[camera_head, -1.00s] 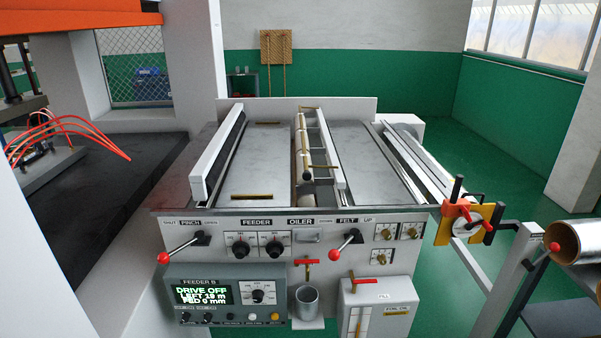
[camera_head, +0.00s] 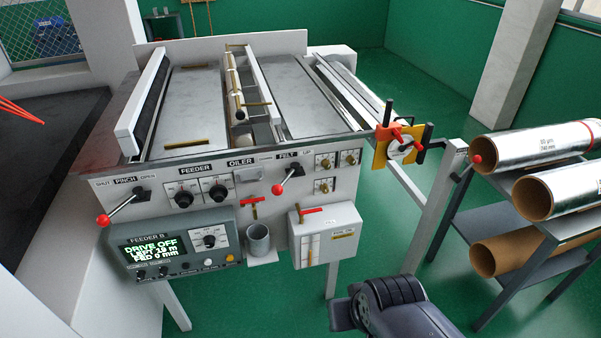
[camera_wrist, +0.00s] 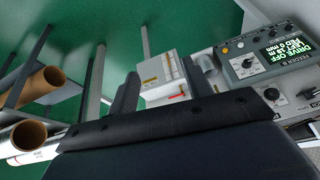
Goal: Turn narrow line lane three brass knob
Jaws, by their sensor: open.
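Three small brass knobs sit on white plates on the right of the machine's front panel: upper left (camera_head: 325,163), upper right (camera_head: 348,158) and a lower one (camera_head: 324,185). Their labels are too small to read, so I cannot tell which is lane three. My gripper (camera_wrist: 162,82) is open in the wrist view, its dark fingers apart with nothing between them. Beyond them shows the white oil box (camera_wrist: 163,75) with its red tap handle. The knobs are not clear in the wrist view. Part of my arm shows at the bottom of the head view.
The red-balled felt lever (camera_head: 287,185) sticks out left of the knobs. A metal cup (camera_head: 258,240) and the white oil box (camera_head: 318,236) stand below. Foil rolls (camera_head: 540,145) lie on a rack at right. Green floor is free in front.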

